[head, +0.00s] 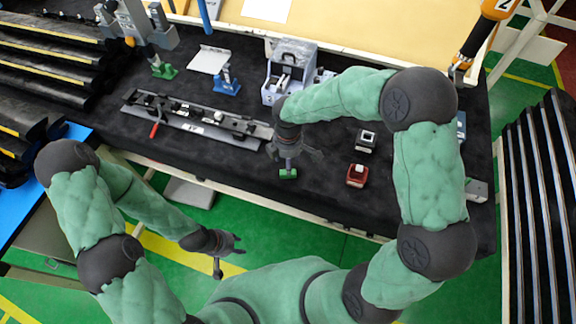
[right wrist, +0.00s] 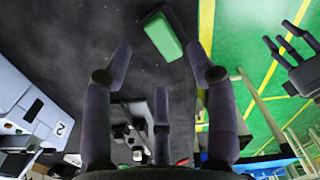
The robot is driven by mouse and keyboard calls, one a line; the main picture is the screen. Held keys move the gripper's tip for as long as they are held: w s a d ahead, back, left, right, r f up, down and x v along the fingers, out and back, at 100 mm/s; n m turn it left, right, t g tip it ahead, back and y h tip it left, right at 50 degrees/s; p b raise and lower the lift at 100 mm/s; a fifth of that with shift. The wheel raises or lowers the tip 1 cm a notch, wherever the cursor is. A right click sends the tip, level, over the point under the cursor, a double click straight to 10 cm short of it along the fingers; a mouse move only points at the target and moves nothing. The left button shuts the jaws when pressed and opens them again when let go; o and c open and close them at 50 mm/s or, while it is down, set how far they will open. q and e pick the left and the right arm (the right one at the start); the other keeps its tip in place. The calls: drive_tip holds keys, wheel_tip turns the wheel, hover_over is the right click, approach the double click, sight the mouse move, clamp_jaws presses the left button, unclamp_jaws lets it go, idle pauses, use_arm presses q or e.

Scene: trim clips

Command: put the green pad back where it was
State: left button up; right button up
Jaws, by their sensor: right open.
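The green pad (head: 288,173) lies on the black table top near its front edge. It also shows in the right wrist view (right wrist: 162,36), beyond my open fingertips and apart from them. My right gripper (head: 296,157) is open and empty, pointing down just above the pad and partly covering it in the head view. My left gripper (head: 232,246) is open and empty, low in front of the table over the green floor. It also shows at the right of the right wrist view (right wrist: 290,58).
A long rail fixture (head: 195,120) with a red lever lies left of my right gripper. A grey machine (head: 288,80) stands behind. A black block (head: 366,141) and a red block (head: 357,174) stand to the right. A green clip (head: 163,71) and blue clip (head: 227,82) stand further back.

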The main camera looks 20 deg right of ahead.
wheel_tip(320, 180, up, 6)
drive_tip(key=shift+f+p, duration=0.1)
drive_tip(key=shift+p, duration=0.25)
